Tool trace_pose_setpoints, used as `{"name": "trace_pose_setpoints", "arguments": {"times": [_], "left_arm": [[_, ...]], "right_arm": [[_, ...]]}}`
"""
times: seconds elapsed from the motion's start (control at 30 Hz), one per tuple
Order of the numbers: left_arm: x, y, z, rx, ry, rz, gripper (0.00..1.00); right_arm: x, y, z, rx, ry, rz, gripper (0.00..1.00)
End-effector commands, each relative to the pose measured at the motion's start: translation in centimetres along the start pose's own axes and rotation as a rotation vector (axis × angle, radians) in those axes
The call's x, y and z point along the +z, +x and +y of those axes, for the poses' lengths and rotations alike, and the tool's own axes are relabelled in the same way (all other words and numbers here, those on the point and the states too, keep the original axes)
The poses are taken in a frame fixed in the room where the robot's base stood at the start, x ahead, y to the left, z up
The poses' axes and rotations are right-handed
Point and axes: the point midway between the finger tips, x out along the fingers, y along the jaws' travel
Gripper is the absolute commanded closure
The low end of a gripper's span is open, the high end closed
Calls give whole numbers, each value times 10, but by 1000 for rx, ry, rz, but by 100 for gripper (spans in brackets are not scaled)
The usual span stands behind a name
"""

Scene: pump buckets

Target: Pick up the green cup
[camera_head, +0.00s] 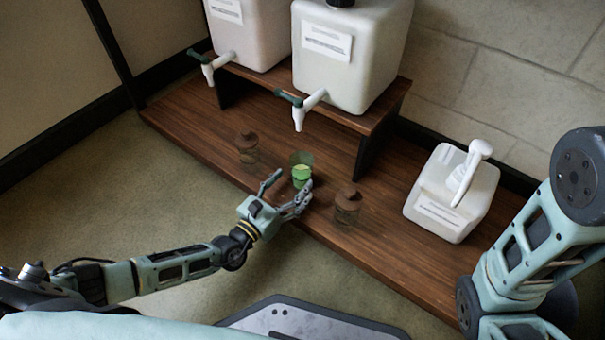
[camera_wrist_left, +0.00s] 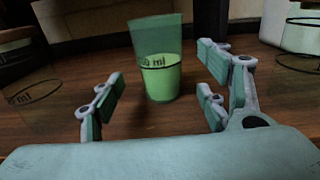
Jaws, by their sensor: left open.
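The green cup (camera_head: 301,170) stands upright on the low wooden shelf, near its front edge. It is see-through at the top and bright green below a dark line. My left gripper (camera_head: 286,189) reaches in from the left and is open just in front of the cup. In the left wrist view the cup (camera_wrist_left: 158,62) stands beyond and between the spread fingers (camera_wrist_left: 158,97), with clear gaps at both sides. My right arm shows at the right edge of the head view, but its gripper is out of view.
Two white containers with taps (camera_head: 345,62) stand on a raised wooden stand behind. A white pump bottle (camera_head: 452,192) stands at the right of the wooden shelf (camera_head: 385,265).

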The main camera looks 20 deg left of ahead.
Motion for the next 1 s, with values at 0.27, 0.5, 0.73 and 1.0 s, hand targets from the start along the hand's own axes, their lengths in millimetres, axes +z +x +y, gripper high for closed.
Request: {"name": "trace_pose_setpoints", "arguments": {"times": [0.27, 0.5, 0.73, 1.0], "left_arm": [[2, 40, 0, 0, -2, -3, 32], [4, 47, 0, 0, -2, 0, 32], [4, 47, 0, 0, -2, 0, 44], [4, 47, 0, 0, -2, 0, 68]], "right_arm": [[-9, -25, -5, 0, 0, 0, 60], [-9, -26, -5, 0, 0, 0, 60], [-9, -25, -5, -1, 0, 1, 60], [-9, -25, -6, -1, 0, 1, 60]]}}
